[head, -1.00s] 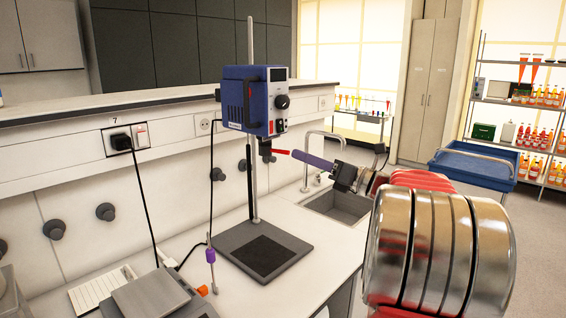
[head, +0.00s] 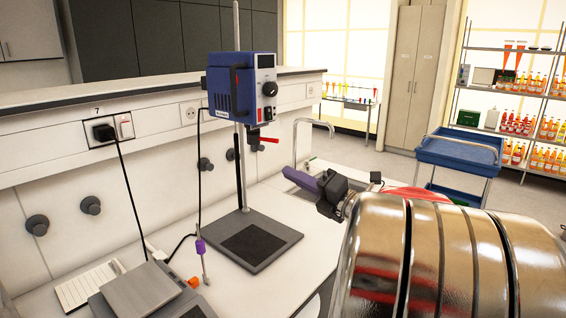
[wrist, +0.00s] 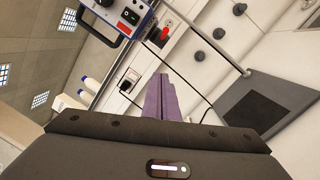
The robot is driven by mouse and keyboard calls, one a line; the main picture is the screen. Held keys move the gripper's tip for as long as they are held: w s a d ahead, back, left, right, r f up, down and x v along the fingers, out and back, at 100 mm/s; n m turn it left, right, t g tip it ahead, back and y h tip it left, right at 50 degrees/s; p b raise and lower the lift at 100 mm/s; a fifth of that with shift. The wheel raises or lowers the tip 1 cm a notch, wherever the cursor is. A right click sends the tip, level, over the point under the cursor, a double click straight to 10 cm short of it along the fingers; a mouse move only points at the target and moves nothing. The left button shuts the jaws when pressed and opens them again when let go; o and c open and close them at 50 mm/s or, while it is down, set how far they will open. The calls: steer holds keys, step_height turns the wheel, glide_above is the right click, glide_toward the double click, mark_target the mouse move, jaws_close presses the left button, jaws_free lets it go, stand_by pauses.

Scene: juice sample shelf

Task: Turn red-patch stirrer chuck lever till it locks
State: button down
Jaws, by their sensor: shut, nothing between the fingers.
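The blue overhead stirrer (head: 242,88) hangs on a pole stand, with a small red patch on its side. Under it is the dark chuck (head: 253,138) with a red lever (head: 269,140) pointing right; the lever also shows in the wrist view (wrist: 165,34). My gripper (head: 300,178) has purple fingers, pressed together and empty. It is below and to the right of the lever, clearly apart from it. In the wrist view the shut fingers (wrist: 163,80) point up toward the chuck area. Whether the lever is locked cannot be told.
The stand's grey base (head: 247,240) rests on the white bench. A purple-collared rod (head: 201,250) and a balance (head: 141,288) are at the left. A black cable hangs from the wall socket (head: 104,132). A blue cart (head: 458,152) stands at the back right.

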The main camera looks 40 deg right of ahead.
steer(key=w+d+r, duration=0.2)
steer(key=w+r, duration=0.1)
steer(key=w, duration=0.7)
steer(key=shift+w+d, duration=0.15)
steer(key=shift+w, duration=0.2)
steer(key=shift+s+d, duration=0.1)
steer(key=shift+d, duration=0.05)
steer(key=shift+d+y, duration=0.15)
steer(key=shift+y, duration=0.15)
